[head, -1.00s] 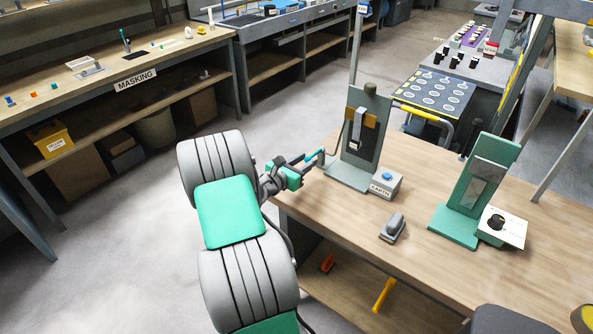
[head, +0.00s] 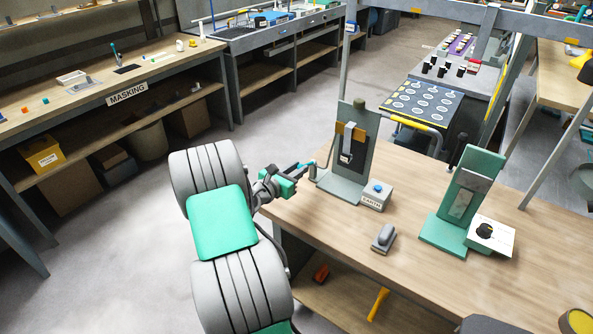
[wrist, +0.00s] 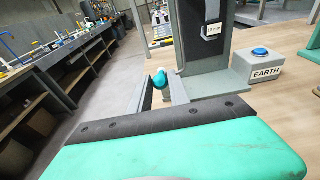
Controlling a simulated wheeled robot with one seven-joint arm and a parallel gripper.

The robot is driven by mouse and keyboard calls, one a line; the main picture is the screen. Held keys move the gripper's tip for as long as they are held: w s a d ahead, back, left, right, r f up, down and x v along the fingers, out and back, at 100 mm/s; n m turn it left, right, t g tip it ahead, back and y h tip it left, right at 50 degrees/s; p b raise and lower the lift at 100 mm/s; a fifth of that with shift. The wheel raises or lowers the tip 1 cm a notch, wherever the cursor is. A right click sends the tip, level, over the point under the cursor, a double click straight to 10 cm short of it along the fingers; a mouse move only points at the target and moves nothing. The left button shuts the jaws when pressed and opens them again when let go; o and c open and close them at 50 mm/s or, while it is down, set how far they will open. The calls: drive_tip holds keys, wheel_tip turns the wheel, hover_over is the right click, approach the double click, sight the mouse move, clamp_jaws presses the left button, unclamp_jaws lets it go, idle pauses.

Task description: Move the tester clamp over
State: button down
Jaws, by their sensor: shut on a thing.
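My gripper (head: 304,168) is at the left edge of the wooden bench, beside the grey stand (head: 347,185). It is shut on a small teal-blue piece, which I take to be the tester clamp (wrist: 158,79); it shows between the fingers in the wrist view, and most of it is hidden. A thin dark lead or hook rises beside it near the stand's left edge in the head view. The white EARTH box (head: 376,197) with a blue button stands at the stand's right front; it also shows in the wrist view (wrist: 264,69).
A green stand (head: 443,234) and a white box with a black knob (head: 491,236) are on the bench's right. A small grey block-like tool (head: 383,239) lies in front. Bare bench (head: 330,226) lies between. A MASKING bench (head: 75,100) is far left.

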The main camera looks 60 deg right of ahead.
drive_tip(key=shift+r, duration=0.15)
drive_tip(key=shift+d+r+p, duration=0.3)
drive_tip(key=shift+r+p, duration=0.3)
drive_tip(key=shift+r, duration=0.05)
drive_tip(key=shift+d+r+p, duration=0.35)
drive_tip(key=shift+r+p, duration=0.05)
drive_tip(key=shift+s+d+r+p, duration=0.1)
drive_tip(key=shift+d+r+p, duration=0.3)
drive_tip(key=shift+r+p, duration=0.25)
drive_tip(key=shift+d+r, duration=0.25)
drive_tip(key=shift+d, duration=0.25)
